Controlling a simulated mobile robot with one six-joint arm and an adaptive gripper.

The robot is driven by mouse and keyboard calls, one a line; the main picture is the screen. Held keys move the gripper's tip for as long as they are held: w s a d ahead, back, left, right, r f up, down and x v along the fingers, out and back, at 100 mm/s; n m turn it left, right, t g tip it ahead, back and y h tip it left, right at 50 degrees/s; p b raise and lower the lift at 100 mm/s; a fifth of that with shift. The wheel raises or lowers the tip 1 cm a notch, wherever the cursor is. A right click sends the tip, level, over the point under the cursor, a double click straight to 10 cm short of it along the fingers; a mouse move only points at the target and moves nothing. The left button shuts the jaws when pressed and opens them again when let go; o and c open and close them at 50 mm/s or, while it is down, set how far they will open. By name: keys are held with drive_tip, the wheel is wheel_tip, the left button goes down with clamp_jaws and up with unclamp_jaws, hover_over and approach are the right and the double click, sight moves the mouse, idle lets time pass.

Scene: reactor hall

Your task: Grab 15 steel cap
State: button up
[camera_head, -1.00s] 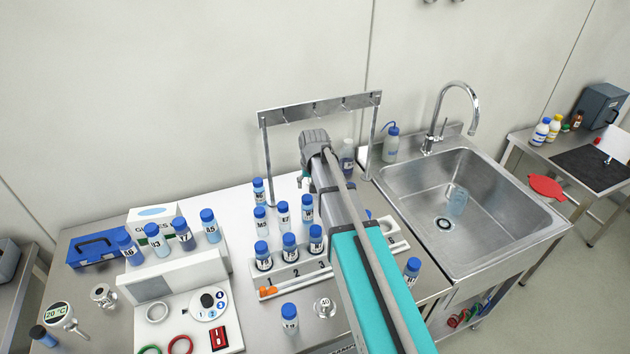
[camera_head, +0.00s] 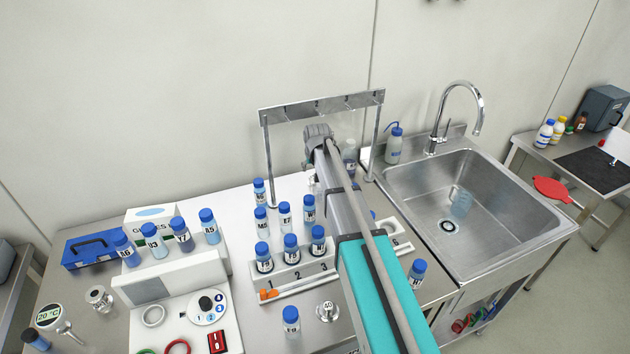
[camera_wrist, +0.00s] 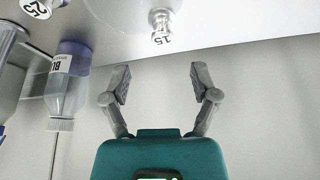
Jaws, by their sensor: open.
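The 15 steel cap (camera_wrist: 162,25) shows in the wrist view at the top centre. It is a small shiny knobbed cap with a 15 on its end face, and it stands out from a pale surface. My gripper (camera_wrist: 160,78) is open and empty, with its two fingers spread on either side of the cap's line. The cap lies beyond the fingertips, apart from them and roughly centred between them. In the head view my arm hides this cap and most of my gripper.
In the head view, a 40 steel cap (camera_head: 327,311), a bottle rack (camera_head: 285,291), a metal hook frame (camera_head: 321,107) and a sink (camera_head: 420,200) surround my arm.

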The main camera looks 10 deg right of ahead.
sight(312, 176)
drive_tip(key=shift+b+x, duration=0.85)
drive_tip(key=shift+x, duration=0.2)
drive_tip(key=shift+b+x, duration=2.35)
drive_tip(key=shift+x, duration=0.25)
drive_tip(key=shift+a, duration=0.15)
clamp_jaws()
